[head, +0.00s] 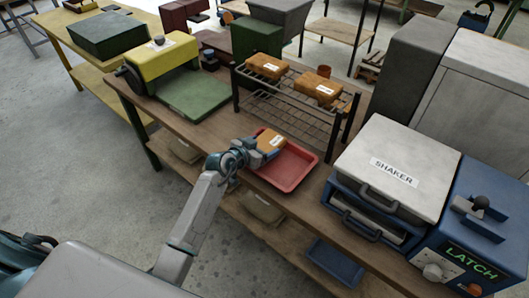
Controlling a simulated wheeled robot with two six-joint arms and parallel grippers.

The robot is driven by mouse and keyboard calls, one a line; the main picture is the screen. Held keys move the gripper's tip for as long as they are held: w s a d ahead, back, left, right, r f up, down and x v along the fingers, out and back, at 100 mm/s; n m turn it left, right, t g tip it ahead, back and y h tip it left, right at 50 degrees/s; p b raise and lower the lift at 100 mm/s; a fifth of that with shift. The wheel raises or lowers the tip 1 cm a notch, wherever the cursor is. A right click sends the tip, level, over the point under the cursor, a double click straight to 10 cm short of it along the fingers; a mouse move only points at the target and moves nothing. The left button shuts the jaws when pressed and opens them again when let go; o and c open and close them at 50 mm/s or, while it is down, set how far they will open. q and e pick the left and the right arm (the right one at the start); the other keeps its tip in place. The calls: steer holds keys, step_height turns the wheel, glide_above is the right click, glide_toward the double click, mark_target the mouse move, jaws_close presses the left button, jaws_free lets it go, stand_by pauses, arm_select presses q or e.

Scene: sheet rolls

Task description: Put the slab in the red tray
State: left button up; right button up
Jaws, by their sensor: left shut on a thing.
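An orange-brown slab (270,141) with a white label is at the red tray (291,180), over its far left part. My left gripper (255,155) is shut on the slab from its near left side. I cannot tell whether the slab touches the tray floor or is held just above it. The rest of the tray is empty. My right gripper is not in view.
A wire rack (290,106) behind the tray holds two similar labelled slabs (318,87) and a small orange-brown cup-like item. A shaker (392,182) stands to the right, with a blue latch unit (470,240) beside it. A yellow-green machine (163,60) stands to the left.

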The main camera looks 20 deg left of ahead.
arm_select(q)
steer(key=shift+d+r, duration=0.1)
steer(key=shift+d, duration=0.35)
steer(key=shift+w+a+f, duration=0.1)
steer(key=shift+f, duration=1.75)
steer(key=shift+f, duration=0.1)
steer(key=o, duration=1.3)
steer(key=shift+c, duration=0.2)
